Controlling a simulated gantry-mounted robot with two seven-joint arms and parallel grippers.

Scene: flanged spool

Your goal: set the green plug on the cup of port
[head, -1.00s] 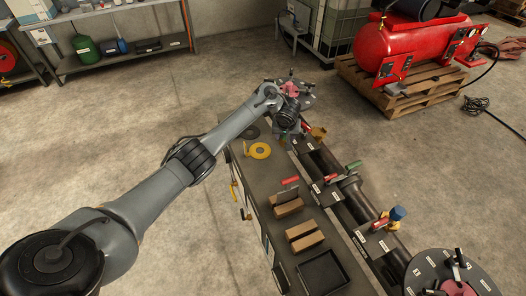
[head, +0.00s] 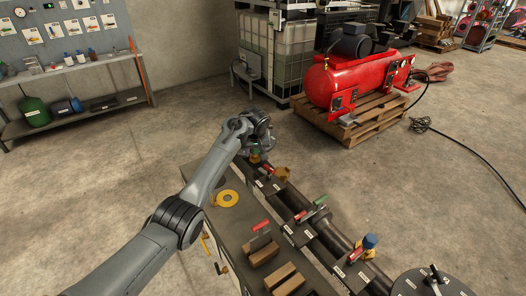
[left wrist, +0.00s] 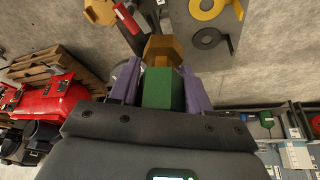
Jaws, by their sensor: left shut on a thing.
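My left gripper (head: 258,150) is at the far end of the dark pipe, past the bench's far edge. In the left wrist view its purple fingers (left wrist: 155,86) are shut on the green plug (left wrist: 163,88), one on each side. An amber hexagonal piece (left wrist: 163,50) shows directly at the plug's far end; I cannot tell whether it belongs to the plug or is separate. Another amber cup (head: 282,173) stands on the pipe near a red handle, and it also shows in the left wrist view (left wrist: 99,10), apart from the plug. My right gripper is out of view.
A grey bench holds a yellow ring (head: 228,198) and brown blocks (head: 264,254). A blue plug (head: 370,242) and red and green handles stand up along the pipe. A round flange (head: 432,282) is at the near end. A red compressor (head: 355,80) stands behind on a pallet.

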